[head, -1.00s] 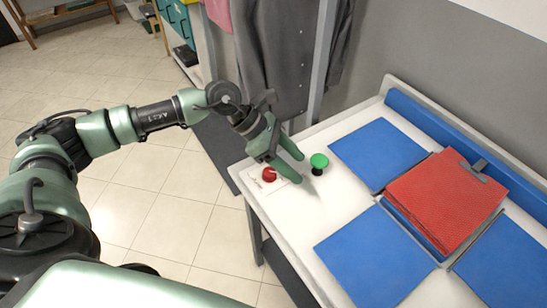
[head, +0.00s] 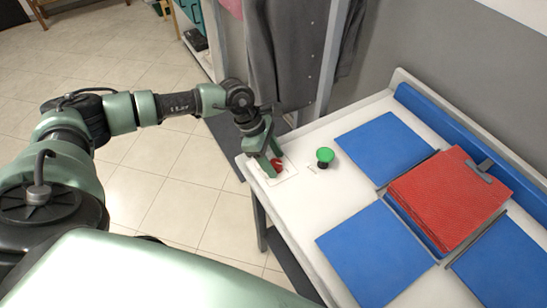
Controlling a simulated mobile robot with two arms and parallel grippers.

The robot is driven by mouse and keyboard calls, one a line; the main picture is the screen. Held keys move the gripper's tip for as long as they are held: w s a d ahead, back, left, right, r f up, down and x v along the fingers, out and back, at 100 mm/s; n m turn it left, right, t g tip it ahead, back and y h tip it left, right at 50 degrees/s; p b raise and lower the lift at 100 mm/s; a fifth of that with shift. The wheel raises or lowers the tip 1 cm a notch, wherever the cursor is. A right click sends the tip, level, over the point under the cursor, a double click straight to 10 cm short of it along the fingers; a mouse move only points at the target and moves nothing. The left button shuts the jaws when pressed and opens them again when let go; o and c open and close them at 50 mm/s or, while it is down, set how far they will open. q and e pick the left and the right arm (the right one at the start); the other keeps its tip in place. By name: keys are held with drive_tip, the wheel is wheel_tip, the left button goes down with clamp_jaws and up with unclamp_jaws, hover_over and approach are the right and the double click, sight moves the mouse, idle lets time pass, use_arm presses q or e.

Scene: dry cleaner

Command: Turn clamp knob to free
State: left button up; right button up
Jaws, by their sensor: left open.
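The red knob (head: 277,165) sits on a pale marked plate near the left corner of the white table. My left gripper (head: 274,168) is open, with its fingers pointing down around or just beside the knob. I cannot tell whether the fingers touch it. A finger hides part of the knob. A green mushroom-shaped button (head: 325,155) on a dark base stands to the right of the knob. A red folded cloth (head: 447,197) lies on the blue boards, with a grey clamp piece (head: 480,172) on its far edge. My right gripper is not in view.
The white table (head: 290,222) carries several blue panels (head: 385,147) around the cloth. A raised blue strip (head: 480,145) runs along the back edge. Dark garments (head: 287,50) hang behind the table's left end, close to my left arm. Tiled floor lies left of the table.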

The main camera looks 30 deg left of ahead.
use_arm(q)
clamp_jaws()
drive_tip(key=n+t+b, duration=0.1)
drive_tip(key=n, duration=0.1)
drive_tip(key=shift+s+f+n, duration=0.1)
drive_tip(key=shift+n, duration=0.3)
drive_tip(key=n+t+y+b, duration=0.1)
drive_tip(key=n+b, duration=0.1)
drive_tip(key=n, duration=0.1)
drive_tip(key=shift+s+d+f+n+b, duration=0.1)
drive_tip(key=shift+n+b, duration=0.2)
drive_tip(key=n+y+b, duration=0.1)
drive_tip(key=n+b, duration=0.2)
drive_tip(key=n+t+y+b, duration=0.1)
drive_tip(key=n+b, duration=0.3)
drive_tip(key=shift+d+y, duration=0.2)
drive_tip(key=shift+y, duration=0.2)
drive_tip(key=shift+r+n+y+b, duration=0.2)
drive_tip(key=shift+n+y+b, duration=0.7)
drive_tip(key=shift+n+b, duration=1.15)
drive_tip(key=shift+n, duration=0.25)
